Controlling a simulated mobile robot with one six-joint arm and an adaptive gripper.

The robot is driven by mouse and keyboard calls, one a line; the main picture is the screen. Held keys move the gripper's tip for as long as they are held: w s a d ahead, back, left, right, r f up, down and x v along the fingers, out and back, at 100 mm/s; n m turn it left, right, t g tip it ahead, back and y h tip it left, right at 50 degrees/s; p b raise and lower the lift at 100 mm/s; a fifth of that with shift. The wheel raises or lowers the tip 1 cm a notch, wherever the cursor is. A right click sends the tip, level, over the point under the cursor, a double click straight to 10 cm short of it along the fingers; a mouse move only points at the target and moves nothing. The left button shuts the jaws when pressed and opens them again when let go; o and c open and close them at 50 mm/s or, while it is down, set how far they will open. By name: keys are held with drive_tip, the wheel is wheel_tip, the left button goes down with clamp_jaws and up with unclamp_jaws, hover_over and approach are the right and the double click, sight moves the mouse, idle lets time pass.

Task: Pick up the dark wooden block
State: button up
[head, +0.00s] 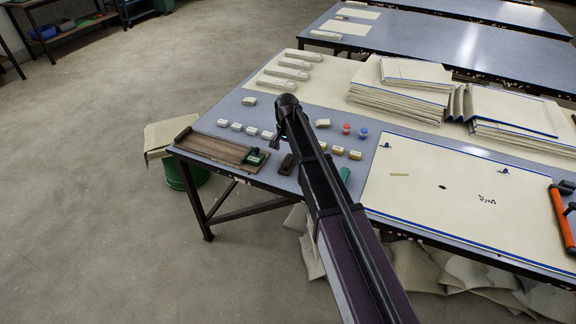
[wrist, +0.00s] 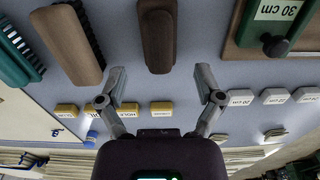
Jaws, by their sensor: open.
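The dark wooden block (wrist: 157,35) is a rounded, long brown piece lying flat on the blue-grey table. In the head view it shows as a small dark piece (head: 287,164) just below the arm's end. My gripper (wrist: 161,70) is open and empty. In the wrist view the block's near end shows between the two fingertips, with clear space on both sides. No contact is visible, and I cannot tell the height of the fingers above the table. In the head view my gripper (head: 277,142) is over the table's left part, beyond the block.
A brown brush with dark bristles (wrist: 67,43) lies beside the block, with a teal brush (wrist: 17,58) beyond. Rows of yellow blocks (wrist: 160,108) and white blocks (wrist: 272,97) lie close by.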

sight(288, 159)
drive_tip(key=shift+f, duration=0.1)
drive_tip(key=shift+w+d+f+b, duration=0.1)
drive_tip(key=shift+d+f+b, duration=0.05)
drive_tip(key=shift+f+b, duration=2.45)
drive_tip(key=shift+r, duration=0.1)
clamp_jaws()
